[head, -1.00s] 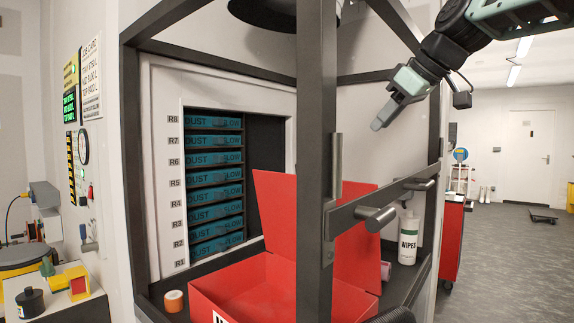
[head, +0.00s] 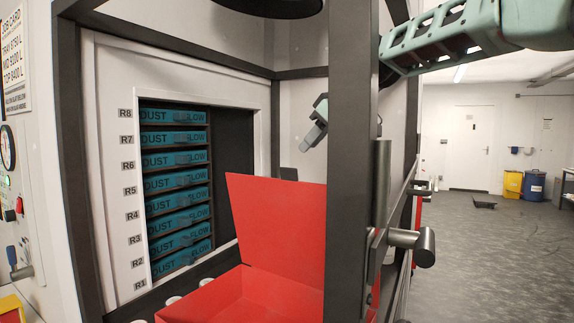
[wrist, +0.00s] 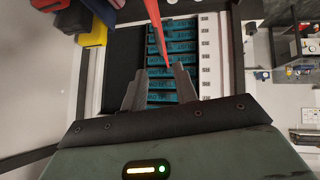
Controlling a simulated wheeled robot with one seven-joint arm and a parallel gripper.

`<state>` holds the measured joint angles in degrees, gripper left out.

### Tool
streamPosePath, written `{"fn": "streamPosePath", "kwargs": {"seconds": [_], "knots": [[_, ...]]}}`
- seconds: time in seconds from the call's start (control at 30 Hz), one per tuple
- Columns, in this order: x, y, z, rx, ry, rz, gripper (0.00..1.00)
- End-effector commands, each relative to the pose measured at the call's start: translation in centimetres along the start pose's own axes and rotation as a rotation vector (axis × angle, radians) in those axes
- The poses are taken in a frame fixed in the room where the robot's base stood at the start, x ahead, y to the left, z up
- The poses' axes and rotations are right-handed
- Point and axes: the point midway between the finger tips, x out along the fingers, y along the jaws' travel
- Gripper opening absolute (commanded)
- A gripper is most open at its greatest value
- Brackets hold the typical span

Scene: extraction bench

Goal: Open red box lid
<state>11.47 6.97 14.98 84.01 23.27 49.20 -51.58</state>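The red box (head: 235,300) sits on the bench in the lower middle of the head view. Its red lid (head: 272,225) stands raised at a steep angle, with the box interior exposed. A dark frame post hides the box's right part. My gripper (head: 314,136) is above and to the right of the lid, partly hidden by the post. In the wrist view my gripper (wrist: 158,80) has its two fingers spread apart. A thin red edge (wrist: 158,40), apparently the lid, shows beyond and between the fingers. I cannot tell whether they touch it.
A rack of blue trays (head: 178,190) is behind the box. The dark upright post (head: 350,160) and a bar with a cylindrical handle (head: 408,240) stand in front. Open floor (head: 490,250) lies to the right.

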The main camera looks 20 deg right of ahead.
Motion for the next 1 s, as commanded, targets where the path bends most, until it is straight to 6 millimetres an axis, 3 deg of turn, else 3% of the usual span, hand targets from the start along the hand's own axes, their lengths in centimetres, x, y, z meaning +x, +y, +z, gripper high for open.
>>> {"fn": "streamPosePath", "kwargs": {"seconds": [0.3,0.5,0.7,0.97,1.0], "knots": [[6.5,0.0,-0.2,0.0,-0.002,-0.004,0.29],[9.4,0.0,-0.2,0.0,-0.002,-0.003,0.29],[10.6,0.0,-0.1,0.0,0.0,-0.001,0.29],[10.7,0.0,0.0,0.0,0.0,0.0,0.29],[10.7,0.0,0.0,0.0,0.0,0.0,0.21]]}}
